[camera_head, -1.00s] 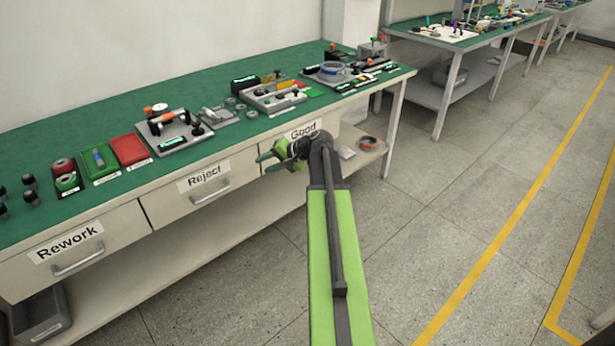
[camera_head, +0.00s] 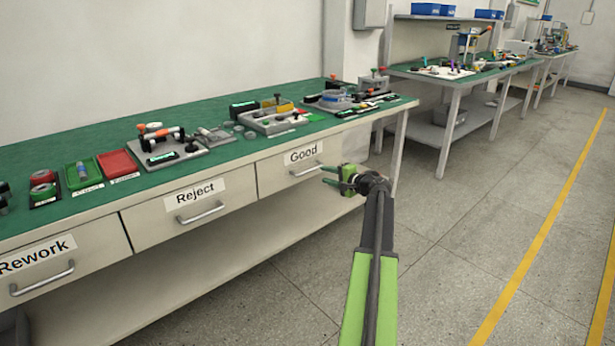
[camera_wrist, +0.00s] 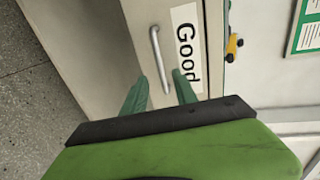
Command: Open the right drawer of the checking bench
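The checking bench has a green top (camera_head: 60,152) and three drawers labelled Rework, Reject and Good. The right drawer, "Good" (camera_head: 275,178), is closed, with a grey bar handle (camera_head: 306,170). In the wrist view the handle (camera_wrist: 159,58) stands ahead of my fingers, beside the "Good" label (camera_wrist: 186,45). My gripper (camera_head: 329,175) is just in front of the drawer's right part. In the wrist view its two green fingers (camera_wrist: 160,92) are apart, with the handle's near end between or just beyond their tips. I cannot tell whether they touch it.
The Reject drawer (camera_head: 150,225) and Rework drawer (camera_head: 40,262) are closed. Fixtures and trays stand on the bench top. A lower shelf (camera_head: 200,270) runs beneath. The grey floor (camera_head: 480,230) to the right is clear; another bench (camera_head: 450,78) stands behind.

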